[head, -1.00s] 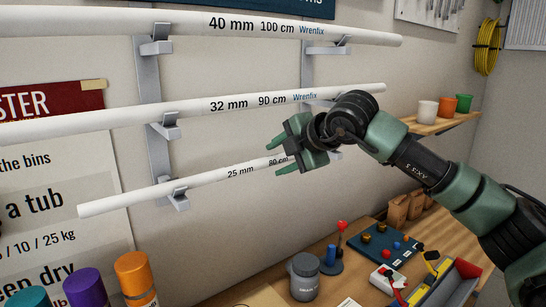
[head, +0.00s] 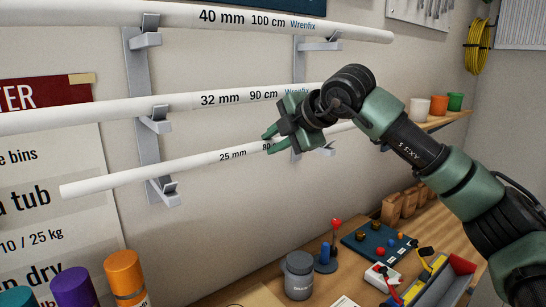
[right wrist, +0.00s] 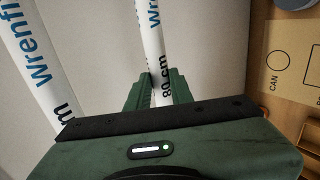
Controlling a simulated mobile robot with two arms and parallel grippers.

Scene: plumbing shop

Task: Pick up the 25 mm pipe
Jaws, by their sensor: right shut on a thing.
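The 25 mm pipe (head: 190,165) is a long white tube, the lowest of three pipes along the wall. My right gripper (head: 269,141) is shut around it near its "80 cm" print and covers part of it. The pipe appears a little above its left bracket (head: 164,191), slanting up to the right in the picture. In the right wrist view the pipe (right wrist: 149,38) runs between my two green fingers (right wrist: 153,88). My left gripper is in neither view.
The 32 mm pipe (head: 180,102) lies close above on its brackets, and the 40 mm pipe (head: 180,15) above that. A workbench below holds a grey jar (head: 299,277), a blue board (head: 378,243) and a toolbox (head: 445,283). Spray cans (head: 126,278) stand at lower left.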

